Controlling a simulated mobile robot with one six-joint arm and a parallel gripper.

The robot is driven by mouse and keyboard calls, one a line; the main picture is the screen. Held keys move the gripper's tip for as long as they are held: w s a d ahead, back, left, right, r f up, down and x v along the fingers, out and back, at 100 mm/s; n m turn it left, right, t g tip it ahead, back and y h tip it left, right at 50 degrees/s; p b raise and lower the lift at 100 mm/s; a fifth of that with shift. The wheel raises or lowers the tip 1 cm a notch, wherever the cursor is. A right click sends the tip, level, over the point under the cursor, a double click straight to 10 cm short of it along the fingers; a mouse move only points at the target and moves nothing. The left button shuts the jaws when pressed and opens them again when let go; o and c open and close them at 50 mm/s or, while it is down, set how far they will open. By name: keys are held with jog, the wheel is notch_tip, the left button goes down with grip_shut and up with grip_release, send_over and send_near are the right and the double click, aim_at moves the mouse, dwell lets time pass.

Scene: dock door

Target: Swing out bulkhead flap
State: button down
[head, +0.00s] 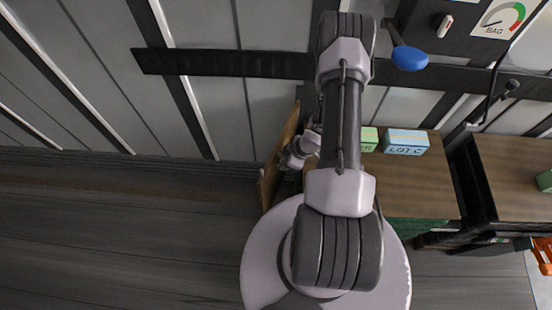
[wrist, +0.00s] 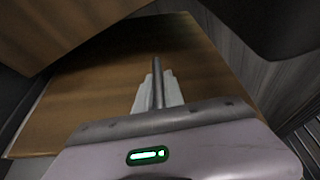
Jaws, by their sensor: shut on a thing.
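The bulkhead flap (head: 275,165) is a brown wooden panel. In the head view it shows nearly edge-on, left of my arm, standing out from the wall side. In the wrist view its wood face (wrist: 90,85) fills much of the picture. My gripper (head: 297,152) is beside the flap, partly hidden by my arm in the head view. In the wrist view its pale fingers (wrist: 158,92) are shut on a thin grey bar (wrist: 156,70), which looks like the flap's handle. The flap's hinge is hidden.
Right of my arm, a brown-topped cabinet (head: 415,195) bears a blue LOT C box (head: 406,142) and a green box (head: 369,138). A blue knob (head: 410,58) and a gauge panel (head: 503,18) are above. The floor at left (head: 110,235) is clear.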

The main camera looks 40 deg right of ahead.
jog(key=shift+s+d, duration=0.3)
jog(key=shift+s, duration=0.2)
jog(key=c, duration=1.5)
grip_release()
jog(key=shift+o, duration=0.2)
jog(key=p+v, duration=0.6)
jog(key=v, duration=1.1)
jog(key=shift+r+p, duration=0.2)
jog(key=shift+p, duration=0.1)
